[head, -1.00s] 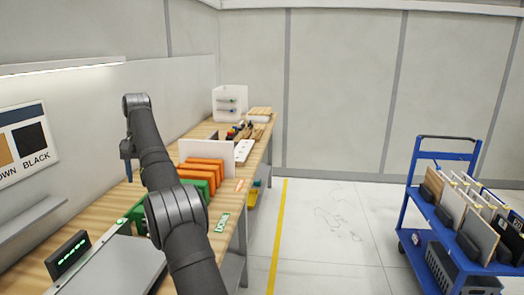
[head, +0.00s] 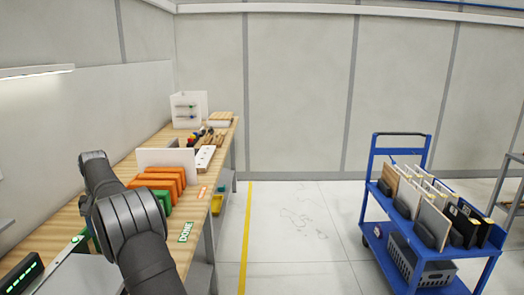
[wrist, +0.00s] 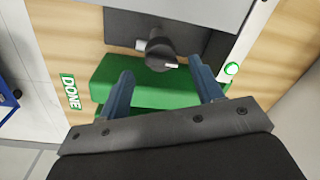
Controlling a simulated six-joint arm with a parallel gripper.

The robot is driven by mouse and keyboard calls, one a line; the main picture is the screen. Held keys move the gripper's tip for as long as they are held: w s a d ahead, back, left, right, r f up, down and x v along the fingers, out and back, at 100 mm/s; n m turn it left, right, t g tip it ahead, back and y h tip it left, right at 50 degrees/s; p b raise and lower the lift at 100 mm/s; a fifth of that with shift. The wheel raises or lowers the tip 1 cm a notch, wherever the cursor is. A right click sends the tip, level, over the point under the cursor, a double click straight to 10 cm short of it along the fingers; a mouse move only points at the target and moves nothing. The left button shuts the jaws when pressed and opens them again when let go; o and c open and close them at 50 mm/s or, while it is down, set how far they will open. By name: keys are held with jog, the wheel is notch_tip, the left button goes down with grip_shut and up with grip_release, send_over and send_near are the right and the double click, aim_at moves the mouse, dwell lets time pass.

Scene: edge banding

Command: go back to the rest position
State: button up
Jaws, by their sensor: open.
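My gripper (wrist: 163,90) shows in the wrist view with its two blue fingers spread apart and nothing between them. Past the fingertips are a green block-like holder (wrist: 150,98) and a grey machine part with a dark round knob (wrist: 160,55). In the head view my arm rises from the bottom over the left workbench (head: 60,222); the gripper itself is hidden there behind the arm.
Orange racks (head: 165,178) and a white panel (head: 165,158) stand on the bench, with a DONE label (head: 186,232) nearby. A blue cart (head: 400,232) with boards stands at right. The floor (head: 300,225) between them is clear.

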jog(key=shift+a+f, duration=0.15)
jog(key=shift+f, duration=1.7)
jog(key=shift+r, duration=0.1)
notch_tip(320, 180, up, 17)
jog(key=d, duration=0.1)
jog(key=f, duration=1.1)
jog(key=a+f, duration=0.1)
jog(key=f, duration=0.5)
jog(key=shift+s+f, duration=0.1)
jog(key=shift+f, duration=0.1)
jog(key=shift+r+m, duration=0.1)
jog(key=shift+m, duration=0.7)
jog(key=m, duration=0.5)
jog(key=shift+t, duration=0.3)
jog(key=m, duration=0.7)
jog(key=shift+s, duration=0.1)
